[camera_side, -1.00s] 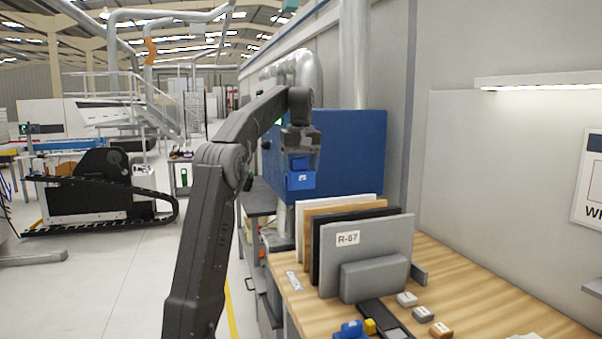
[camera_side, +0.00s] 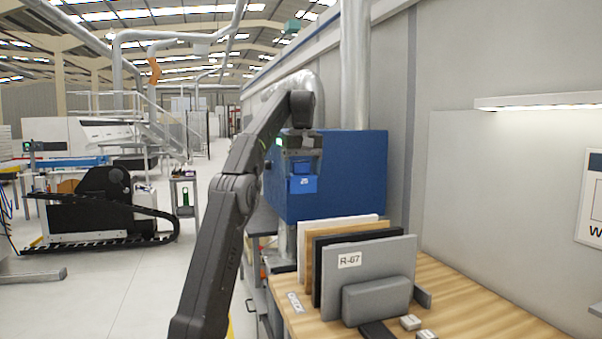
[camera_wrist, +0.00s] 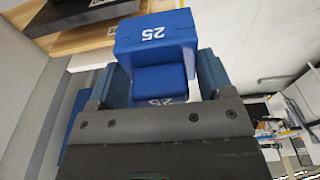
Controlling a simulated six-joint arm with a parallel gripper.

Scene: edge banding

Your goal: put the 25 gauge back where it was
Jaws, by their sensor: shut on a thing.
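The 25 gauge (camera_side: 303,185) is a blue stepped block, and it hangs from my gripper (camera_side: 303,158) in the side view, in front of the blue cabinet. In the wrist view the gauge (camera_wrist: 155,38) shows a white "25" on its wide part and another on its narrower part. My gripper (camera_wrist: 158,82) is shut on that narrower part, one finger on each side. The gauge is in the air, above and behind the upright boards, touching nothing else that I can see.
Several upright boards stand in a row on the wooden bench (camera_side: 465,308), with the grey R-67 board (camera_side: 372,262) in front. A grey block (camera_side: 377,299) leans before it. Small labelled blocks (camera_side: 410,322) lie at the bench front. The blue cabinet (camera_side: 350,180) stands behind.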

